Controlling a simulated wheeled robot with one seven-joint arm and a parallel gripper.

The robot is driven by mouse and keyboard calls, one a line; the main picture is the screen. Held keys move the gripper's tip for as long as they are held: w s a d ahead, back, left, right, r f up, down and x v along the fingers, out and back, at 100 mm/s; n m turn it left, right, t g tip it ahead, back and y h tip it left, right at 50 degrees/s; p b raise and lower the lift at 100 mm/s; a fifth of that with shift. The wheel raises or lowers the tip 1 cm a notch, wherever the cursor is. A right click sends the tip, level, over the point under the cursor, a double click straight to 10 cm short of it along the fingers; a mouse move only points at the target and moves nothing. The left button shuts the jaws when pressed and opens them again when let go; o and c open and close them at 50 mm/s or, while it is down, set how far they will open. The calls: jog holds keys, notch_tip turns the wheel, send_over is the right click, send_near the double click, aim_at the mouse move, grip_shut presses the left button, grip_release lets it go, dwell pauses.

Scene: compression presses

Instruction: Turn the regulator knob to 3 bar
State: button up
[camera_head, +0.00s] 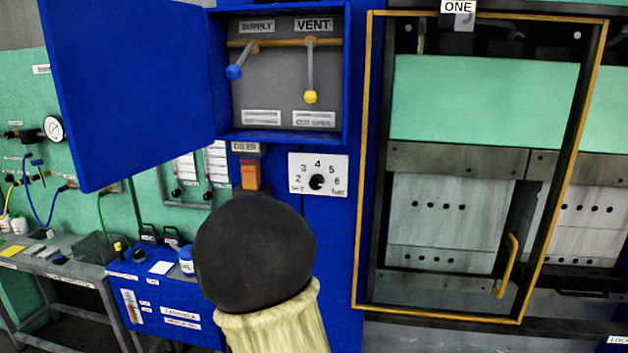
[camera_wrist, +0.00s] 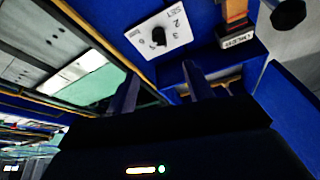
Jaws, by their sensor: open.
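The regulator knob (camera_head: 317,182) is a small black knob on a white dial plate (camera_head: 297,161) marked SET and 2 to 6, fixed to a blue panel. I cannot make out which number it points to. The wrist view shows the knob (camera_wrist: 158,37) and its plate tilted, just beyond my fingertips. My gripper (camera_wrist: 160,82) is open, its two dark fingers apart with nothing between them, and it does not touch the knob. In the head view my gripper is hidden behind my own dark, rounded arm.
An open blue cabinet (camera_head: 348,70) above the plate holds the SUPPLY lever (camera_head: 235,71) and the VENT lever (camera_head: 310,95); its door (camera_head: 135,90) swings left. An orange-and-black device (camera_head: 249,175) hangs left of the plate. A yellow-framed press (camera_head: 363,200) stands right.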

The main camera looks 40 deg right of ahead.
jog(key=shift+s+r, duration=0.1)
jog(key=shift+r, duration=0.05)
jog(key=shift+d, duration=0.15)
jog(key=p, duration=0.9)
send_near(315, 185)
jog(key=x, duration=0.8)
jog(key=shift+d+r, duration=0.25)
jog(key=shift+w+d, duration=0.25)
jog(key=shift+w, duration=0.15)
